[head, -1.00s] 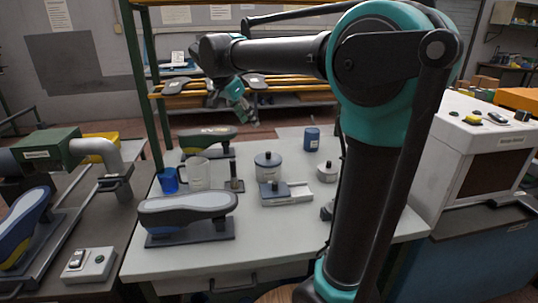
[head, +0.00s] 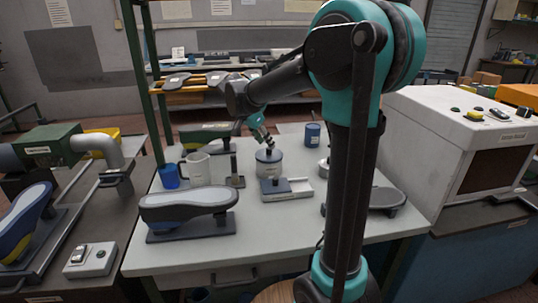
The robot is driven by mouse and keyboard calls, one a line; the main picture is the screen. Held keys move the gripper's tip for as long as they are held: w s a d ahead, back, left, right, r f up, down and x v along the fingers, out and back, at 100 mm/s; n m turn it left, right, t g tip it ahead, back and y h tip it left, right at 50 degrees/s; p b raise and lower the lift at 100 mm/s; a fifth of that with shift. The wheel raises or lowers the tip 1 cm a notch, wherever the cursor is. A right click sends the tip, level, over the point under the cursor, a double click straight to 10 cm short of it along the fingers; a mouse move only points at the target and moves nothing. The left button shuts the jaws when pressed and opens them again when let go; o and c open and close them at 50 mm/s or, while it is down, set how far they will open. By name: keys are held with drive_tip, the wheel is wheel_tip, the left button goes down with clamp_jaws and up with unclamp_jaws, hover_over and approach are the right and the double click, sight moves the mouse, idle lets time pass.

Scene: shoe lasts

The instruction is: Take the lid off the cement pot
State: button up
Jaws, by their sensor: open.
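The cement pot (head: 269,170) is a pale round pot with a label, standing on the grey-white table. Its flat blue-grey lid (head: 261,156) sits on it. My gripper (head: 268,144) points down right at the top of the lid, with its fingertips at the knob. The fingers hide most of the knob, and I cannot tell whether they touch it. The gripper is open.
In front of the pot is a grey block on a pale base (head: 289,190). A white mug (head: 196,169) and blue cup (head: 169,176) stand left, a blue tin (head: 312,135) behind right. My arm partly hides a small white pot (head: 323,167).

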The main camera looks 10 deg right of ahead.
sight(268, 148)
drive_tip(key=shift+x, duration=1.55)
clamp_jaws()
drive_tip(key=shift+r, duration=0.1)
